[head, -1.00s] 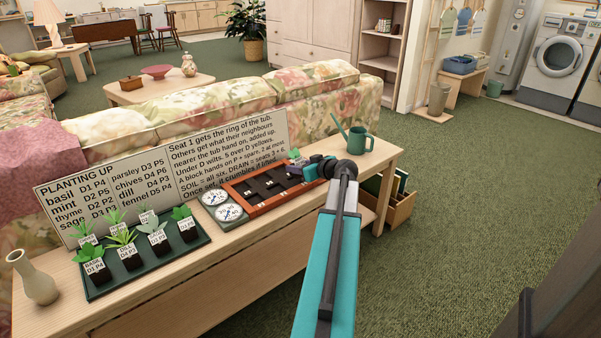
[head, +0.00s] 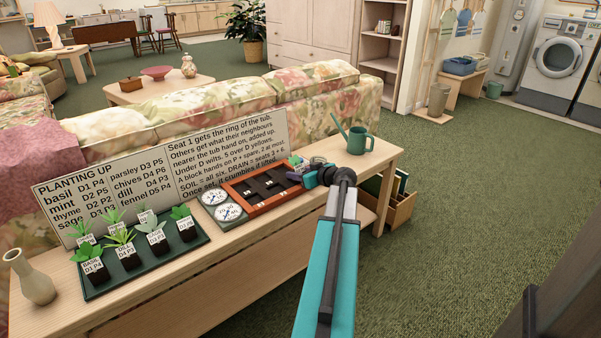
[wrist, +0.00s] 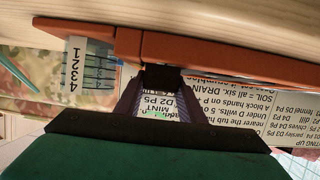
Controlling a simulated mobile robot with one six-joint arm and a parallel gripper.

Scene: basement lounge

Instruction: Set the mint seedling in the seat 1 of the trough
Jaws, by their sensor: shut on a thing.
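My gripper (head: 295,176) is shut on the mint seedling, at the right end of the orange-brown trough (head: 278,204). In the wrist view the jaws (wrist: 160,108) hold the seedling, whose white label reads MINT D2 P5 (wrist: 160,102). Its dark soil block (wrist: 162,77) is at the trough's rim (wrist: 230,58); I cannot tell whether it is inside a seat. In the head view only a bit of the green leaves (head: 296,160) shows by the gripper. Dark seats show in the trough; the right end is partly hidden by my gripper.
A green tray (head: 100,291) with several labelled seedlings stands left on the bench. Two round dials (head: 229,212) sit at the trough's left end. A text board (head: 140,190) stands behind. A green watering can (head: 358,141) is at right, a beige vase (head: 36,283) at far left.

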